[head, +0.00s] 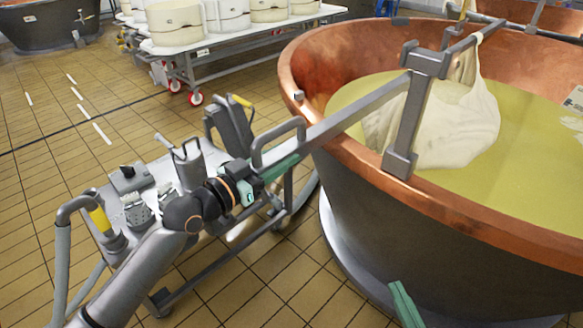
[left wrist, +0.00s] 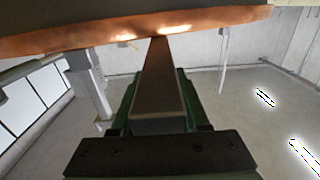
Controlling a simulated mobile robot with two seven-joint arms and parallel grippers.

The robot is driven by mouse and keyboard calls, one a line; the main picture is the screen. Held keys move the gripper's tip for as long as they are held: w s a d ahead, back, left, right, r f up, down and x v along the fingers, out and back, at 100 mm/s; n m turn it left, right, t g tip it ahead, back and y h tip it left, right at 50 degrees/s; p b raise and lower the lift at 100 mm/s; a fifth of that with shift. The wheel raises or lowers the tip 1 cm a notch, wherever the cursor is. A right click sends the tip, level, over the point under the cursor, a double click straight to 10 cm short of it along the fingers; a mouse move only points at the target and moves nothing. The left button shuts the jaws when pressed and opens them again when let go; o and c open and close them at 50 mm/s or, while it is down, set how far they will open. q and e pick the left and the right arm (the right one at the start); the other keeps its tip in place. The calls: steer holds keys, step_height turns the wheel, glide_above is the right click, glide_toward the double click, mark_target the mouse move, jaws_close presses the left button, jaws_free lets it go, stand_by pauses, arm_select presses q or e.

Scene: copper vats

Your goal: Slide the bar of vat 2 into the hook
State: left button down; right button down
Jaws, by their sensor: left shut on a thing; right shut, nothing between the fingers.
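Vat 2 (head: 350,205) is a large copper-rimmed tub with yellow-green liquid. Its grey bar (head: 350,110) slopes from my left gripper up over the near rim, through an upright bracket (head: 408,120) on that rim. A white cloth bundle (head: 470,115) hangs beyond the bracket, partly in the liquid. My left gripper (head: 266,173) is shut on the bar's outer end, by a loop handle (head: 278,140). In the left wrist view the bar (left wrist: 160,85) runs between the green fingers towards the copper rim. My right gripper (head: 404,303) is shut and empty, low beside the vat. I cannot clearly make out the hook.
A cart (head: 160,193) with tools and a hose stands left of the vat, under and behind my left arm. A white table (head: 215,38) with round white moulds is at the back. Another vat (head: 45,25) is at far left. Tiled floor on the left is clear.

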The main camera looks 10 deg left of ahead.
arm_select(q)
steer(key=shift+w+a+r, duration=0.15)
steer(key=shift+a, duration=0.1)
arm_select(e)
steer(key=shift+r, duration=0.15)
arm_select(q)
steer(key=c, duration=0.8)
jaws_free()
steer(key=shift+c, duration=0.2)
steer(key=o, duration=0.4)
steer(key=shift+d, duration=0.15)
steer(key=shift+o, duration=0.2)
steer(key=shift+s, duration=0.3)
steer(key=p+v, duration=0.1)
steer(key=v, duration=1.1)
arm_select(e)
steer(key=f, duration=0.1)
steer(key=s+f+g, duration=0.1)
steer(key=f, duration=0.1)
steer(key=f+g, duration=0.1)
steer(key=f, duration=0.1)
steer(key=shift+s+d+f+m+h, duration=0.1)
steer(key=shift+s+f+m+h, duration=0.1)
steer(key=shift+s+m+h, duration=0.15)
